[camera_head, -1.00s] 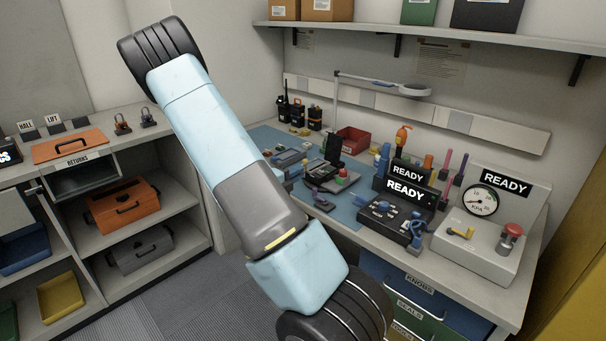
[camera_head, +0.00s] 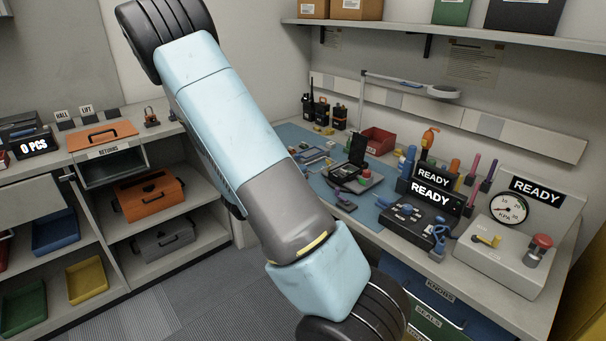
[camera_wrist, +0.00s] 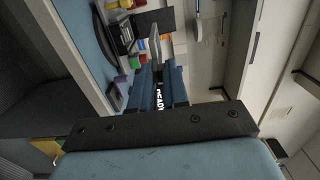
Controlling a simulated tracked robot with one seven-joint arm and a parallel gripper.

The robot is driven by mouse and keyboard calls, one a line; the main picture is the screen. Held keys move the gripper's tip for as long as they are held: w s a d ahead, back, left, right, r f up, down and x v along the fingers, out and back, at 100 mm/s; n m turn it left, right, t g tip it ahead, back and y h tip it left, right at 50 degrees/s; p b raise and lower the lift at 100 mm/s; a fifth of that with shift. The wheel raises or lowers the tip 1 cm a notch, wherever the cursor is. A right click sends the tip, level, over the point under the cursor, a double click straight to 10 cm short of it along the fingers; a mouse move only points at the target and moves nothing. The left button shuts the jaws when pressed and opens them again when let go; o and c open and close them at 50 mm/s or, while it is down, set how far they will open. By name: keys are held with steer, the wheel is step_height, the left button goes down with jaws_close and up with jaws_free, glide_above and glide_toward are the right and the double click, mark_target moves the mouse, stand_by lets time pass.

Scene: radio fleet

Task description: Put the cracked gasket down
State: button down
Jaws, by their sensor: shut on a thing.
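My gripper (camera_wrist: 158,78) shows in the wrist view, its two blue fingers reaching away from the dark palm bar. It is shut on a thin grey piece (camera_wrist: 155,45), seen nearly edge-on at the fingertips, which I take to be the cracked gasket. Its crack cannot be made out. In the head view my arm crosses the middle of the picture, and neither my gripper nor the gasket shows there.
The workbench holds a blue mat (camera_head: 366,214), a red bin (camera_head: 378,141), a READY control box (camera_head: 408,222) and a gauge unit (camera_head: 505,245). At left, a RETURNS slot (camera_head: 110,170) stands above orange and grey toolboxes. Coloured trays lie on low shelves. Grey floor is open between.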

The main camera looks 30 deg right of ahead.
stand_by(0.4)
steer(key=w+a+f+n+t+y, duration=0.1)
steer(key=w+a+n+t+y, duration=1.1)
steer(key=w+a, duration=0.5)
steer(key=a+t, duration=0.2)
steer(key=a, duration=0.1)
steer(key=shift+w+f+n+y, duration=0.2)
steer(key=shift+n+y, duration=0.1)
